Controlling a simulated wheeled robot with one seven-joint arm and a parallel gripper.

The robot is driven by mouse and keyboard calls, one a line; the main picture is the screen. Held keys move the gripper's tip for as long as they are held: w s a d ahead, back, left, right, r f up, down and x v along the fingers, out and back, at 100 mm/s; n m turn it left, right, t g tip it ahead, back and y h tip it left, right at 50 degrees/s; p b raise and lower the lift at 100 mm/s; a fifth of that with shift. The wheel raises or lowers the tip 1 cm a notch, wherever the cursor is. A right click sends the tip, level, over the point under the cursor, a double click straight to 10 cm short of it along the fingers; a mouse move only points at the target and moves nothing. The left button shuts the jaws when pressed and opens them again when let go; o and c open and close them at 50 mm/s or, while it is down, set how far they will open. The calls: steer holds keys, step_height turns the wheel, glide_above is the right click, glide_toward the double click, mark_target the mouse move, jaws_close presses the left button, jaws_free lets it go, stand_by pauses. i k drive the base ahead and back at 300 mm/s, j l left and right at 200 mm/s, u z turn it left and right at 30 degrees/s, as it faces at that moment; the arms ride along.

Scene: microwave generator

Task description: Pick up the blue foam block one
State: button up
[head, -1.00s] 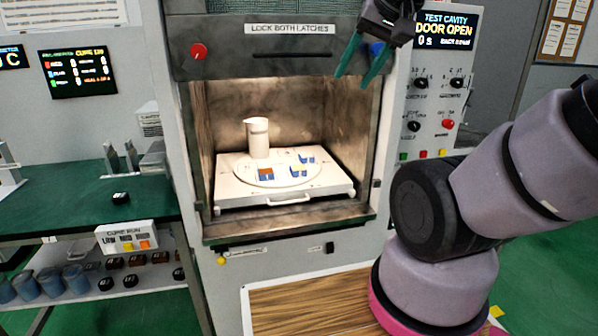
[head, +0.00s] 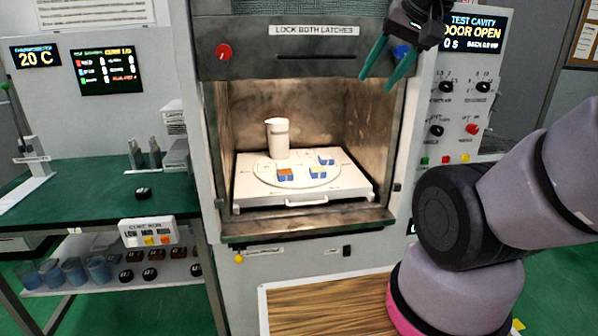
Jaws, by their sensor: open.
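Three small blue blocks sit on a round white plate (head: 262,180) on a white tray inside the open test cavity. One blue block with an orange-brown top (head: 286,177) is at the front left. A blue block with pale markings (head: 317,174) is to its right, and another blue block (head: 326,161) is behind that one. I cannot read which is number one. My gripper (head: 377,83) is open and empty, its green fingers pointing down in front of the cavity's upper right, well above the blocks.
A white jug (head: 277,140) stands behind the blocks. The white tray (head: 349,189) has a front handle. Cavity side walls and the upper panel (head: 300,48) frame the opening. A wooden-topped surface (head: 325,305) lies below. A green bench (head: 85,200) stands at left.

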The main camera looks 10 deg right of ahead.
mark_target(286, 174)
steer(key=i+j, duration=0.1)
steer(key=j, duration=0.35)
steer(key=i+j, duration=0.1)
steer(key=j, duration=0.35)
steer(key=j+z, duration=0.25)
steer(key=z, duration=0.15)
steer(key=j+z, duration=0.6)
steer(key=z, duration=0.65)
